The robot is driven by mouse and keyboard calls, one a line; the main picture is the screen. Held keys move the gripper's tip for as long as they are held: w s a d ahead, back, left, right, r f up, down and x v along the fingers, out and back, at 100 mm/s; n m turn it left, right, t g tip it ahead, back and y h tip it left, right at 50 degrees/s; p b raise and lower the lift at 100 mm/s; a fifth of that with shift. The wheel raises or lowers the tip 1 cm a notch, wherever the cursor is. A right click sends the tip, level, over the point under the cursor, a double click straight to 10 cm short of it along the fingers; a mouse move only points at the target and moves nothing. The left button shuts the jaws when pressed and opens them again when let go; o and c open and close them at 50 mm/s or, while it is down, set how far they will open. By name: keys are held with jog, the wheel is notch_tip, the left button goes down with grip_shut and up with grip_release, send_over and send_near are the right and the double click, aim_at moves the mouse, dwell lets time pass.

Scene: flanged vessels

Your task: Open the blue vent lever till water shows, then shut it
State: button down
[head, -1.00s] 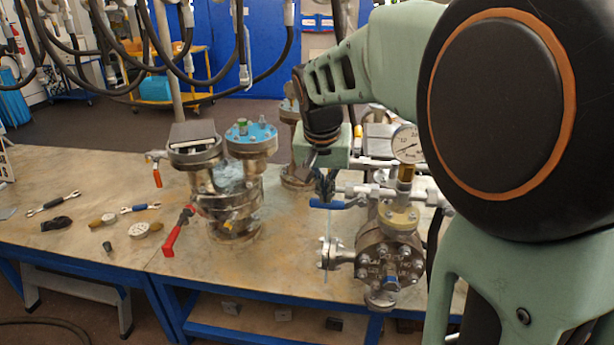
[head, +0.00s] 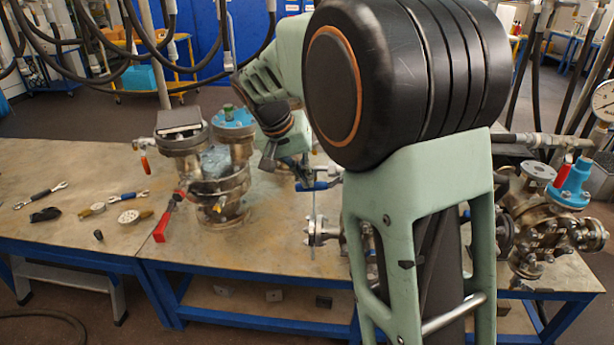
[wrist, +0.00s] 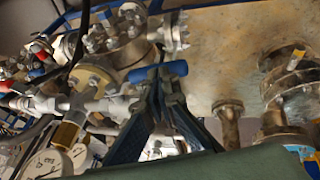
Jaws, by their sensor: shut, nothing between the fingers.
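The blue vent lever (head: 318,185) lies about level on the flanged vessel's pipework, partly hidden behind my arm. It also shows in the wrist view (wrist: 158,71) as a blue grip. My gripper (head: 303,175) points down right at the lever. In the wrist view its two dark fingers (wrist: 166,90) come together just at the blue grip, with nothing held between them; I cannot tell whether they touch it. A thin pale vertical streak (head: 313,225) hangs below the lever beside the flange; I cannot tell whether it is water or a tube. My arm hides most of this vessel.
A vessel with a red lever (head: 168,217) stands to the left. A vessel with a blue flange (head: 570,186) and a gauge (head: 604,100) stand at the right. Spanners (head: 40,194) and small parts lie on the bench's left. Hoses (head: 90,55) hang above.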

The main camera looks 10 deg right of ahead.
aim_at(304, 190)
jog(key=f+h, duration=0.1)
jog(key=f+h+b, duration=0.1)
jog(key=f+g+h, duration=0.1)
jog(key=shift+a+f+n+b, duration=0.25)
jog(key=shift+n+b, duration=0.1)
jog(key=shift+n, duration=0.05)
jog(key=s+d+f+n+g+h+b, duration=0.1)
jog(key=d+f+n+h+b, duration=0.2)
jog(key=h, duration=0.8)
jog(key=shift+s+d+f+b, duration=0.25)
jog(key=shift+d+f+b, duration=0.75)
jog(key=shift+f+b, duration=1.1)
jog(key=shift+r, duration=0.3)
jog(key=shift+a+b, duration=0.1)
jog(key=shift+b, duration=0.2)
